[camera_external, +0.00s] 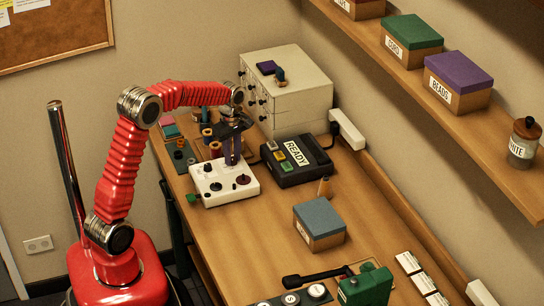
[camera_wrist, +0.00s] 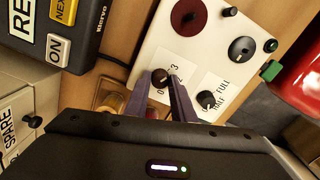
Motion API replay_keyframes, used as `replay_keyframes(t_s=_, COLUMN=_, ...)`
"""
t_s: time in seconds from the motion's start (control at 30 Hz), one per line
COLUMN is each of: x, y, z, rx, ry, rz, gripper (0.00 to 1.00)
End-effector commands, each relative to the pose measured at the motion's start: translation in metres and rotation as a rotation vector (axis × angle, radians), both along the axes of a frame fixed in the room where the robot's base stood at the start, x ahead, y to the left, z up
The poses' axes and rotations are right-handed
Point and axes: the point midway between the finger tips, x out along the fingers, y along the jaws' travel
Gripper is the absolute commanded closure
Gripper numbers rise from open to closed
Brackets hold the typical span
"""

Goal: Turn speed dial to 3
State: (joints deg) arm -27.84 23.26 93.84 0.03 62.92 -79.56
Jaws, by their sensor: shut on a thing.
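The white control box (camera_external: 224,190) stands on the table below my gripper (camera_external: 232,162). In the wrist view, my gripper's purple fingers (camera_wrist: 165,84) are shut on a small dark brown knob, the speed dial (camera_wrist: 160,75), at the box's edge. A white label beside it shows a 3, with its other marks partly covered by the fingers. Which mark the dial points to cannot be told. The fingers hide the dial in the external view. A black knob (camera_wrist: 206,98) by a FULL/HALF label sits to the right of the fingers.
The box also bears a dark red disc (camera_wrist: 189,17), a black round dial (camera_wrist: 242,49) and a green side knob (camera_wrist: 270,71). A dark READY device (camera_external: 296,163) stands close on the right, with spools (camera_external: 215,149) behind. A blue-lidded box (camera_external: 319,222) is nearer the front.

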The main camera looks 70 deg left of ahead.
Motion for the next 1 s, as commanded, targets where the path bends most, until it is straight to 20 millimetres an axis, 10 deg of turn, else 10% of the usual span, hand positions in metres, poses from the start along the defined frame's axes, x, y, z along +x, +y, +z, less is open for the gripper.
replay_keyframes(t_s=0.33, x=0.0011, y=-0.0014, z=0.0000, rx=-0.003, ry=-0.002, rz=0.001, gripper=1.00)
replay_keyframes(t_s=0.37, x=0.0011, y=-0.0014, z=0.0000, rx=-0.003, ry=-0.002, rz=0.001, gripper=0.75)
replay_keyframes(t_s=0.6, x=0.0007, y=-0.0007, z=0.0000, rx=-0.001, ry=-0.001, rz=0.001, gripper=0.59)
replay_keyframes(t_s=1.0, x=0.0005, y=-0.0002, z=0.0072, rx=-0.001, ry=-0.001, rz=0.001, gripper=0.59)
